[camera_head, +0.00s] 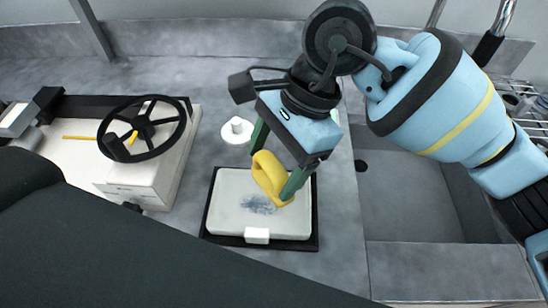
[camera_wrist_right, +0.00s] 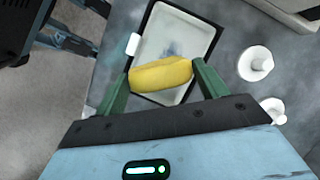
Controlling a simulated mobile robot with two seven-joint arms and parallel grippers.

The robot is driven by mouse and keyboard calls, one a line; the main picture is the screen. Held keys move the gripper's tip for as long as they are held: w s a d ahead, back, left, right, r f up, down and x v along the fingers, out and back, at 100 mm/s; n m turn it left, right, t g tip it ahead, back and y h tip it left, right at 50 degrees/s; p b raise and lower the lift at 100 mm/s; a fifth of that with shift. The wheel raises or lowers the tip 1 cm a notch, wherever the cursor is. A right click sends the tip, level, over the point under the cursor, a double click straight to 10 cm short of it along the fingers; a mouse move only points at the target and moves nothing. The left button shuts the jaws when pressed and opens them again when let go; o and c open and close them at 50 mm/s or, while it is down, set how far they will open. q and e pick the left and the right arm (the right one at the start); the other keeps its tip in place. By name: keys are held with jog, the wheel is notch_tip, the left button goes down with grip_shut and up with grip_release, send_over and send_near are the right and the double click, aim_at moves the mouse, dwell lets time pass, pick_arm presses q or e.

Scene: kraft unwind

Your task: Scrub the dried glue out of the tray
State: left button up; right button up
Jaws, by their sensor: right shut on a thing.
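A white tray (camera_head: 228,213) with a dark mat or rim lies on the grey surface, below the centre of the head view. A bluish-grey smudge of dried glue (camera_head: 257,204) marks its floor. My right gripper (camera_head: 275,180) is shut on a yellow sponge (camera_head: 268,172) over the tray's right part. In the right wrist view, the sponge (camera_wrist_right: 160,75) spans between the green fingers, with the tray (camera_wrist_right: 190,28) beyond it and the smudge partly hidden. I cannot tell whether the sponge touches the tray. My left gripper is not in view.
A white round piece with a knob (camera_head: 236,130) stands just behind the tray. A white machine with a black handwheel (camera_head: 145,128) is on the left. A sunken grey basin (camera_head: 410,195) lies to the right, and a wire rack (camera_head: 530,115) is at the far right.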

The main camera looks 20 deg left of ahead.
jog(key=shift+r+p, duration=0.5)
jog(key=shift+r, duration=1.05)
